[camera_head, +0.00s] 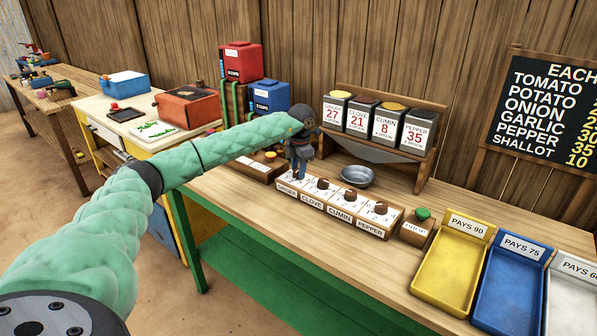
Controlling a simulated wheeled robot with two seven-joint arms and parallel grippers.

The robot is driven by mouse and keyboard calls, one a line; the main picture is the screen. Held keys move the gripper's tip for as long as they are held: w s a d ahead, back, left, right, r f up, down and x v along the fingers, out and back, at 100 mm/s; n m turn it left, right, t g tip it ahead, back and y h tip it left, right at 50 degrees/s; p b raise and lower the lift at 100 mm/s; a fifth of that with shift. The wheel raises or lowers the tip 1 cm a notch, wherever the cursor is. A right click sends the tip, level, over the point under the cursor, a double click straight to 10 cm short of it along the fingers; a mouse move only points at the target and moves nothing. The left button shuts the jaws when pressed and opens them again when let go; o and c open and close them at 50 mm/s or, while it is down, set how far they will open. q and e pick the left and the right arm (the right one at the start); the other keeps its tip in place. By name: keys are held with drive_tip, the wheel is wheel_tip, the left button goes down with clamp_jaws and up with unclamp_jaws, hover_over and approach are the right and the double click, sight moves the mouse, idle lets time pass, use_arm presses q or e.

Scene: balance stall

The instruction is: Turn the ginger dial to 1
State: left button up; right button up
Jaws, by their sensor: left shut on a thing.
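A white-topped dial box (330,213) stands on the wooden table, with labels GINGER, CLOVE, CUMIN and PEPPER along its front. My left gripper (296,177) points down over the ginger dial at the box's left end and is shut on its knob. The gripper hides the ginger knob and most of its scale, so I cannot read its setting. The brown clove knob (322,184), cumin knob (348,196) and pepper knob (380,208) show uncovered to the right. My right gripper is not in view.
A block with a green button (422,214) stands right of the dials. A metal bowl (357,176) sits behind them, below the spice canisters (375,118). Yellow (447,270) and blue (510,285) trays lie at the right. A low wooden box (253,168) lies left of my gripper.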

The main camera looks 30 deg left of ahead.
use_arm(q)
drive_tip(key=m+b, duration=0.2)
drive_tip(key=m, duration=0.3)
drive_tip(key=shift+a+f+b, duration=0.1)
drive_tip(key=shift+a+b, duration=0.05)
drive_tip(key=shift+b, duration=0.25)
drive_tip(key=m+b, duration=0.1)
drive_tip(key=m, duration=0.1)
drive_tip(key=shift+m+t, duration=0.3)
drive_tip(key=shift+m, duration=0.1)
drive_tip(key=shift+m+h+b, duration=0.3)
drive_tip(key=shift+m+b, duration=0.2)
drive_tip(key=shift+m, duration=0.9)
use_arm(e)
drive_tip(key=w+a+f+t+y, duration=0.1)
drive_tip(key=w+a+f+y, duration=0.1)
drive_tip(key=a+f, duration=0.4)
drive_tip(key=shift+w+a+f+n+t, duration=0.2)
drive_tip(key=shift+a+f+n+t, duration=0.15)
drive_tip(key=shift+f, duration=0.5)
use_arm(q)
drive_tip(key=shift+m, duration=0.4)
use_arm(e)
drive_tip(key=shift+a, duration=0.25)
use_arm(q)
drive_tip(key=o, duration=1)
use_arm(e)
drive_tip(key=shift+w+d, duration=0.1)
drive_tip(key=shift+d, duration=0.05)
